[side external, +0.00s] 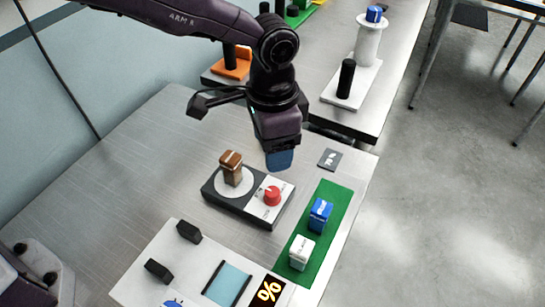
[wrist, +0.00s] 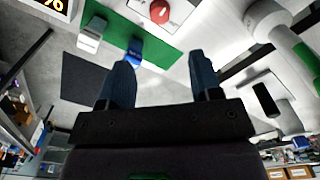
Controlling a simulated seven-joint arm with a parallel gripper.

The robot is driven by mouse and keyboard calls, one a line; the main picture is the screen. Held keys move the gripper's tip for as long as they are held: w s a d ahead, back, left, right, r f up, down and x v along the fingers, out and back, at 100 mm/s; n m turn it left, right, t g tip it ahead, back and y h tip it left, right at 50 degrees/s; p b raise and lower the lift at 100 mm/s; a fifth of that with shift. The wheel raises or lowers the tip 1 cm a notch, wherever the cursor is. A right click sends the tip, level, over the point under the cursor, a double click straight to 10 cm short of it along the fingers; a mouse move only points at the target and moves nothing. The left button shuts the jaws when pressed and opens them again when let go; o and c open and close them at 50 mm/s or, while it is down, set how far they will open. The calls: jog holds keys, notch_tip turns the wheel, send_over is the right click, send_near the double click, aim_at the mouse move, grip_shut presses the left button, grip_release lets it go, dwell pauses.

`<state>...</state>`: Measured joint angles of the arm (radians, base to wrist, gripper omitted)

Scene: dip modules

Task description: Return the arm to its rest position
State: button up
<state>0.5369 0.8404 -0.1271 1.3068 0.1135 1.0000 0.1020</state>
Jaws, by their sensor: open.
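My gripper (side external: 280,160) hangs over the metal table, behind the dark device base and above the table surface, with its blue-tipped fingers pointing down. In the wrist view, my gripper (wrist: 162,78) shows two fingers spread apart with nothing between them. A brown module (side external: 231,168) stands upright on the white disc of the dark device base (side external: 263,220). A red knob (side external: 271,196) sits on the base's white half; it also shows in the wrist view (wrist: 159,11). A blue module (side external: 320,214) and a white module (side external: 301,252) stand on the green mat (side external: 328,194).
A small dark card (side external: 330,159) lies near the table's right edge. A white panel (side external: 143,273) with black posts and a lit display (side external: 269,291) is in front. A second table behind holds a white stand (side external: 367,45) and a black post (side external: 346,79). The table's left side is clear.

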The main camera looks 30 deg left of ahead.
jog(key=shift+r, duration=0.25)
dwell(0.3)
jog(key=s+a+r+n+t, duration=0.2)
jog(key=s+a+r, duration=0.4)
jog(key=a, duration=0.3)
jog(key=s+a+r+n+t, duration=0.1)
jog(key=s+a+r+n, duration=0.3)
jog(key=s+a+r, duration=0.2)
jog(key=s+a+r+n+t, duration=0.2)
jog(key=s+a+r, duration=0.4)
jog(key=s+a, duration=0.4)
jog(key=a+n, duration=0.1)
jog(key=a, duration=0.3)
jog(key=shift+a+r+t, duration=0.15)
jog(key=shift+r+t, duration=0.15)
